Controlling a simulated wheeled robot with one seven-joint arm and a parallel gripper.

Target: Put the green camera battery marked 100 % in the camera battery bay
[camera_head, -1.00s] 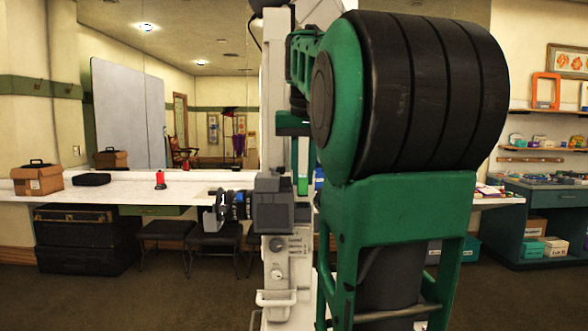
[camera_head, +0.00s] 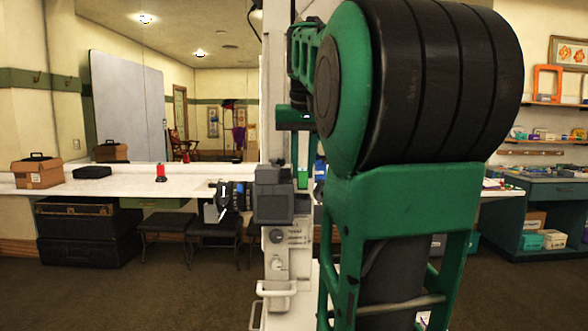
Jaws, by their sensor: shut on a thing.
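A dark camera with its lens (camera_head: 232,196) to the left and a boxy grey body (camera_head: 273,196) is at the centre, in front of a white upright stand. My green and black arm fills the right of the centre and hides much behind it. My gripper (camera_head: 303,176) shows only as a narrow part beside the arm, just right of the camera body. It is shut on a small upright green piece, seemingly the green camera battery (camera_head: 303,179). Its 100 % mark cannot be read. The battery bay cannot be made out.
Dark trunks (camera_head: 85,232) and stools stand below. A teal cabinet (camera_head: 540,215) is at right. Floor at front left is clear.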

